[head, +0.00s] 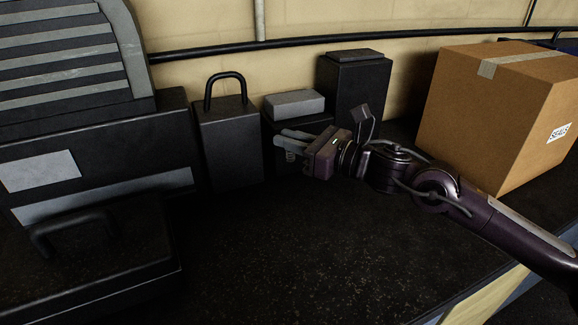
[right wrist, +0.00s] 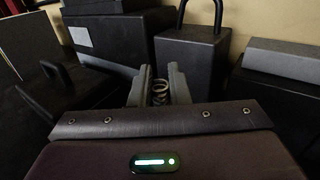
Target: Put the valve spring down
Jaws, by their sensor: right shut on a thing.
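The valve spring (right wrist: 159,92) is a small metal coil between the two grey fingers of my right gripper (right wrist: 160,85) in the right wrist view. In the head view my right gripper (head: 284,145) reaches in from the right, with the spring (head: 291,156) showing small at its fingers. The gripper is shut on the spring, in front of the dark blocks at the back of the bench. I cannot tell how far the spring is above the dark bench top (head: 300,240). My left gripper is not in view.
A black block with a loop handle (head: 228,140) stands left of the gripper. A dark block with a grey top (head: 294,104) and a taller black block (head: 358,90) stand behind. A cardboard box (head: 490,115) is at right, a large dark machine (head: 70,120) at left.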

